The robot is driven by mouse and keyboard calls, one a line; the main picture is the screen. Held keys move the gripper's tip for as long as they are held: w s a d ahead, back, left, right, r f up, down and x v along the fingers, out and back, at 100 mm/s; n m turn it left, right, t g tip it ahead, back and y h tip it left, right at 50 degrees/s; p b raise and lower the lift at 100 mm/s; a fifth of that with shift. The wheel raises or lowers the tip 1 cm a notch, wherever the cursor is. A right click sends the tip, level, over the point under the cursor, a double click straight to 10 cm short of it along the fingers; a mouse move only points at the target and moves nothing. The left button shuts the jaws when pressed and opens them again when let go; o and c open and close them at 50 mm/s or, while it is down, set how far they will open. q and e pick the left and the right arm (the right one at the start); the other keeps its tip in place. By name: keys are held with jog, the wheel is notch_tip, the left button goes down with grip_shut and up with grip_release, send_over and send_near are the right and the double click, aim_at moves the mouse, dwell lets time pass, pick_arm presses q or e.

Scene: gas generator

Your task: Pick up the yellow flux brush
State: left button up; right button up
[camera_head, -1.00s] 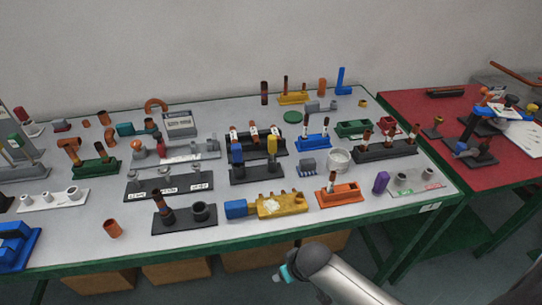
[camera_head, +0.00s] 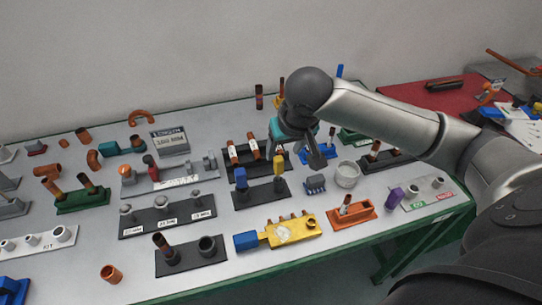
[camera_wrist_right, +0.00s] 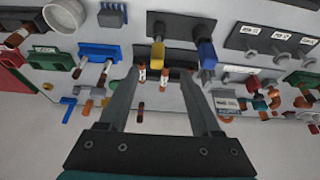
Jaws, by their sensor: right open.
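The yellow flux brush (camera_head: 279,165) stands upright in a black holder (camera_head: 262,195) near the middle of the table, beside a blue-topped piece (camera_head: 240,178). My right gripper (camera_head: 317,161) is over the table to the right of the brush, apart from it, fingers pointing down. In the right wrist view the gripper (camera_wrist_right: 160,76) is open and empty. There the yellow brush (camera_wrist_right: 158,54) shows just beyond the gap between the fingertips, with the blue-topped piece (camera_wrist_right: 207,53) to its right. My left gripper is not in view.
Behind the holder stands a rack of labelled brown tubes (camera_head: 252,147). A small grey-blue block (camera_head: 315,184) and a white cup (camera_head: 347,175) are to its right. A yellow block (camera_head: 290,232) and an orange holder (camera_head: 352,213) lie in front. Bare table separates them.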

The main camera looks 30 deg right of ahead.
aim_at(280, 163)
jog(key=b+x, duration=0.2)
jog(key=x, duration=0.6)
jog(key=shift+w+d+f+b, duration=0.1)
jog(key=shift+d+f+b, duration=0.05)
jog(key=shift+f+b, duration=0.2)
jog(key=shift+x, duration=0.8)
jog(key=b+x, duration=0.2)
jog(key=x, duration=0.2)
jog(key=shift+w+d+f, duration=0.1)
jog(key=shift+w+f, duration=0.05)
jog(key=shift+f, duration=0.1)
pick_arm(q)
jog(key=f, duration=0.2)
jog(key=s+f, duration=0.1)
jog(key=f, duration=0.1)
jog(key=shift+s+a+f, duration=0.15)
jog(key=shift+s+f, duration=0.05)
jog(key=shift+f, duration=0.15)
pick_arm(e)
grip_shut()
